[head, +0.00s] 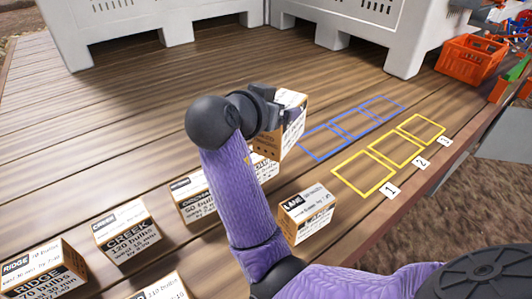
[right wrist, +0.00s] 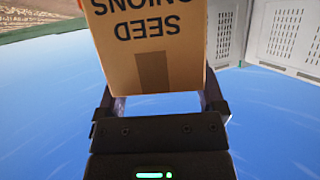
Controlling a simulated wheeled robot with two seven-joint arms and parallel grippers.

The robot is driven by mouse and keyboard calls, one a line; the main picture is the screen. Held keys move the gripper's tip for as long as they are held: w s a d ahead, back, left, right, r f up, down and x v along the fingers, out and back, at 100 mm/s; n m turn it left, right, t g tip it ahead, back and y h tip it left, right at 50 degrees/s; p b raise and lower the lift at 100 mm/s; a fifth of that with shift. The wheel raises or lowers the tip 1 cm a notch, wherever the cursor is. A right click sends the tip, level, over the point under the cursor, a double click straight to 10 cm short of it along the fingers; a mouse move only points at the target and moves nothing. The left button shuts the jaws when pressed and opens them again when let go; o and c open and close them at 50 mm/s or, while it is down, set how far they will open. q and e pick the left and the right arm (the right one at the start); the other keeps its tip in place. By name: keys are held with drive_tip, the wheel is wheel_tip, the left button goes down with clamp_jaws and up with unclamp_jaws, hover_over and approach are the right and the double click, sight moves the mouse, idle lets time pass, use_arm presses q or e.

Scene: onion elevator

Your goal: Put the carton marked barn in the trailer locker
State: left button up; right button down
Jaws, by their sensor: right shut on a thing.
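My right gripper (head: 281,112) is shut on a carton (head: 289,136), held over the deck near the blue outlines. In the right wrist view the carton (right wrist: 148,45) sits between the fingers and shows "SEED ONIONS" upside down; its name label is not readable. No label reading barn shows in these frames. Standing cartons read "RIDGE" (head: 42,270), "CREEK" (head: 127,240) and "LANE" (head: 306,211). Another carton (head: 193,200) is partly behind my right arm, its name unclear. The trailer locker cannot be made out. My left gripper is not in view.
Blue outlines (head: 322,142) and yellow outlines (head: 362,172), the yellow marked 1 to 3, lie empty on the wooden deck. Large grey bins (head: 120,22) stand at the back. An orange crate (head: 467,62) is at the right edge. Another carton (head: 160,290) is cut off below.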

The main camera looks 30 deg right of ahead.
sight(275, 145)
drive_tip(key=shift+w+f, duration=0.1)
drive_tip(key=shift+w, duration=0.2)
drive_tip(key=f, duration=0.2)
drive_tip(key=f+b, duration=0.1)
drive_tip(key=f, duration=0.2)
drive_tip(key=s+f, duration=0.1)
drive_tip(key=f, duration=0.2)
drive_tip(key=f+b, duration=0.1)
drive_tip(key=f, duration=0.8)
drive_tip(key=shift+w+f+b, duration=0.2)
drive_tip(key=shift+f+b, duration=0.05)
drive_tip(key=shift+b, duration=0.15)
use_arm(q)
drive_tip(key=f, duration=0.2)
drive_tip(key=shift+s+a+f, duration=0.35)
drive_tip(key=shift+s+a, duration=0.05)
use_arm(e)
drive_tip(key=shift+f, duration=0.15)
unclamp_jaws()
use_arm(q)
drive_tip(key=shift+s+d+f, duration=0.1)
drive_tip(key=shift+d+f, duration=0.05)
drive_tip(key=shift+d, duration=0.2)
